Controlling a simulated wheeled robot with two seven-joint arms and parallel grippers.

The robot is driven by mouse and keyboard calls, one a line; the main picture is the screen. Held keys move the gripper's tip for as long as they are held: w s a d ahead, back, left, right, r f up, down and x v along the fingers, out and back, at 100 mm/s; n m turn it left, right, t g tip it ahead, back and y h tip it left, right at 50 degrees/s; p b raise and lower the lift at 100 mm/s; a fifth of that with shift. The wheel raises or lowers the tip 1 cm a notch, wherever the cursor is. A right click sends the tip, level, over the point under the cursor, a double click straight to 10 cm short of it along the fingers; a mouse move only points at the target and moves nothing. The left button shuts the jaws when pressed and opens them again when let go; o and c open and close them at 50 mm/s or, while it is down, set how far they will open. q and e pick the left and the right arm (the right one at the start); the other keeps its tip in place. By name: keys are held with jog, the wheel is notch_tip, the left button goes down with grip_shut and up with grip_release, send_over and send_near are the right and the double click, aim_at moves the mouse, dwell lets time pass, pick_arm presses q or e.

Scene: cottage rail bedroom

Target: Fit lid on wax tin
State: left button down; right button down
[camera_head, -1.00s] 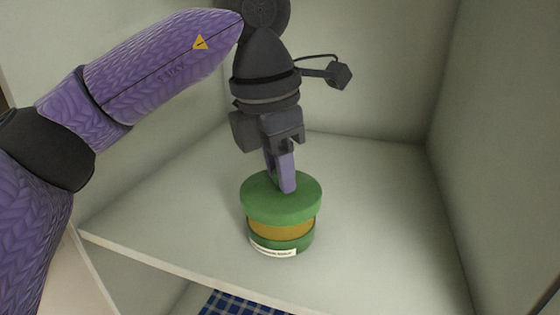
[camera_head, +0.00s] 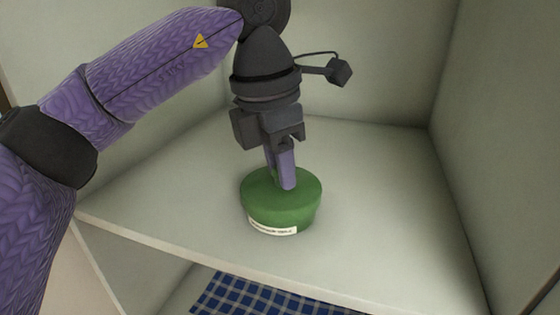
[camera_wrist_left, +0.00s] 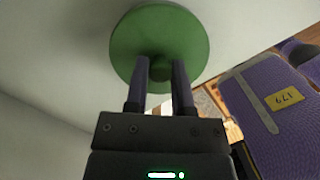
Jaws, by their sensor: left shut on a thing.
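The green round lid (camera_head: 258,206) sits level on the wax tin, whose lower side shows with a pale label (camera_head: 272,229). No amber band shows between lid and tin from this side. My left gripper (camera_head: 279,184) points down from above, shut on the lid's small knob. The left wrist view shows the green lid (camera_wrist_left: 160,25) from above, with the fingers (camera_wrist_left: 160,68) on either side of the knob. The tin's far side is hidden. My right gripper is not in view.
The tin stands on a pale shelf (camera_head: 380,200) with side walls and a back wall around it. The shelf's front edge is close in front of the tin. A blue checked cloth (camera_head: 270,295) lies below. The shelf is clear around the tin.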

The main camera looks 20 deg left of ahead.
pick_arm(q)
jog(key=shift+f+b, duration=0.35)
jog(key=shift+f, duration=0.15)
dwell(1.0)
jog(key=shift+c, duration=2)
grip_release()
jog(key=shift+r, duration=0.1)
notch_tip(320, 180, up, 10)
jog(key=s+a+p, duration=0.1)
jog(key=shift+f+p, duration=0.2)
jog(key=shift+p, duration=0.1)
